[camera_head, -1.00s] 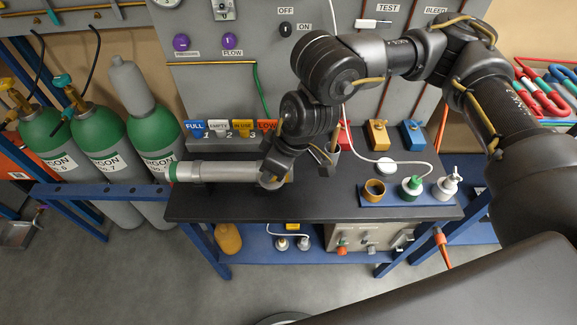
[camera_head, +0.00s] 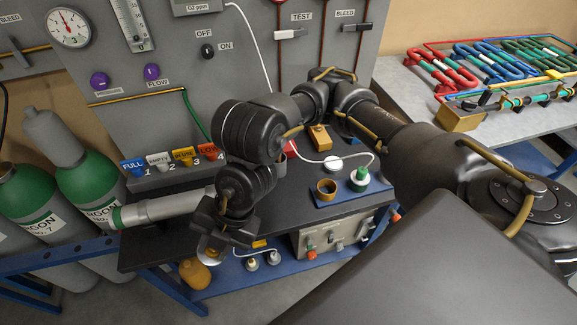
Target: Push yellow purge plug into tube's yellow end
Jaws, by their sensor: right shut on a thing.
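My right gripper (camera_head: 215,245) points down at the bench's front edge, in front of the tube's right part. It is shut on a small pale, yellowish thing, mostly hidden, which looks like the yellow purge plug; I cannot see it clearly. An empty yellow ring holder (camera_head: 326,189) stands on the blue tray. My left gripper is out of view.
The blue tray (camera_head: 340,193) also bears a green plug (camera_head: 360,178) with a white hose. A grey panel stands behind the bench (camera_head: 290,208). Green gas cylinders (camera_head: 85,175) stand at left. Coloured coils (camera_head: 500,62) lie on a pale table at right.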

